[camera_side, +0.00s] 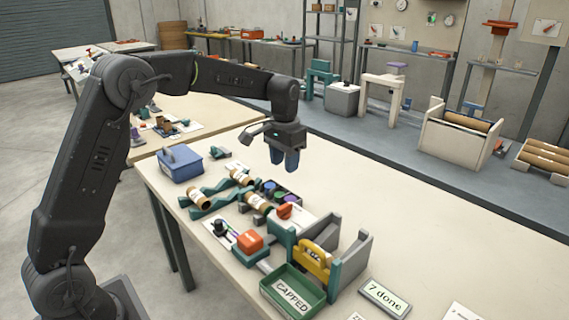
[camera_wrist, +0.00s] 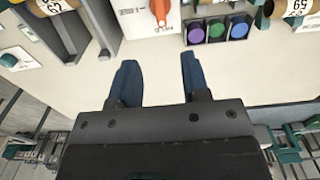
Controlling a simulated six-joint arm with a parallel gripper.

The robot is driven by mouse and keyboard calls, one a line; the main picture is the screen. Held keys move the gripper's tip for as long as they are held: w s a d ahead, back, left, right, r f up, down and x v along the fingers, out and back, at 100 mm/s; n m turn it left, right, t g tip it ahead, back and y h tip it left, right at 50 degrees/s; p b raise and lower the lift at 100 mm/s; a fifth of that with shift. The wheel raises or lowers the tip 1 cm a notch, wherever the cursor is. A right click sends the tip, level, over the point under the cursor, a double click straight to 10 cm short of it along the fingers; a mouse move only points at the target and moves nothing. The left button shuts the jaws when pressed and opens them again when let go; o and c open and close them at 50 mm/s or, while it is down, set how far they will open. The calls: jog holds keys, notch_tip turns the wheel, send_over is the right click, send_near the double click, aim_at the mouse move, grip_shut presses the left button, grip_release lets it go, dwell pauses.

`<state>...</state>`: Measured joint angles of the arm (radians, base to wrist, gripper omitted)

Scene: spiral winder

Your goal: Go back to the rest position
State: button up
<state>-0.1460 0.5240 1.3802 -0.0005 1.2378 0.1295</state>
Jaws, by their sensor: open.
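My gripper (camera_side: 284,162) hangs above the workbench, over the bare tabletop just behind the winder parts. Its blue fingers point down. In the wrist view my gripper (camera_wrist: 157,75) shows two blue fingers spread apart with only bare table between them. It is open and empty, touching nothing. The workbench (camera_side: 420,205) lies under it.
Cardboard tubes (camera_side: 198,197) rest on teal racks near a blue box (camera_side: 181,164). Coloured caps, a red knob (camera_side: 285,210), a yellow piece (camera_side: 313,257) and a green "CAPPED" tray (camera_side: 318,301) are nearer. A "7 done" sign (camera_side: 384,298) stands at front right. The bench's right side is clear.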

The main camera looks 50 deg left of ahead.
jog(key=s+d+r+t, duration=0.25)
jog(key=s+r, duration=0.25)
jog(key=s, duration=0.6)
jog(key=s+d+r+t, duration=0.2)
jog(key=s+d+r, duration=0.2)
jog(key=s, duration=0.7)
jog(key=s+f+t, duration=0.1)
jog(key=s+f, duration=0.2)
jog(key=s, duration=0.4)
jog(key=shift+s+d, duration=0.2)
jog(key=shift+d, duration=0.2)
